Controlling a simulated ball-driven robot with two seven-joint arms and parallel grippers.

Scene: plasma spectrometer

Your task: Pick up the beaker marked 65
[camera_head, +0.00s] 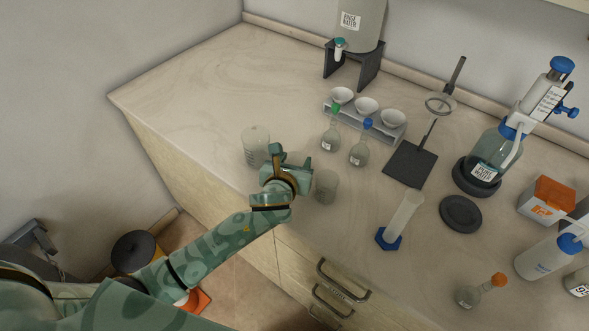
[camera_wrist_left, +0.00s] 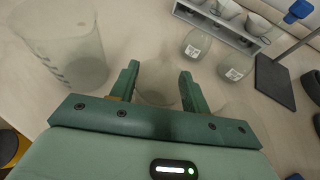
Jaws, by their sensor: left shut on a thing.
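My left gripper (camera_head: 291,157) is over the front part of the bench, and it also shows in the wrist view (camera_wrist_left: 160,74). Its fingers are shut on a small clear glass beaker (camera_wrist_left: 156,92), faintly seen between them. A larger clear beaker (camera_head: 256,147) with graduation lines stands left of the gripper, and it fills the upper left of the wrist view (camera_wrist_left: 70,45). Another small clear beaker (camera_head: 326,187) stands close on the gripper's right in the head view. I cannot read the number 65 on any beaker. My right gripper is not in view.
Flasks with a green stopper (camera_head: 331,137) and a blue stopper (camera_head: 361,152) stand behind, before a rack of white bowls (camera_head: 393,119). A cylinder with a blue foot (camera_head: 389,239) stands to the right. The bench's back left is clear.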

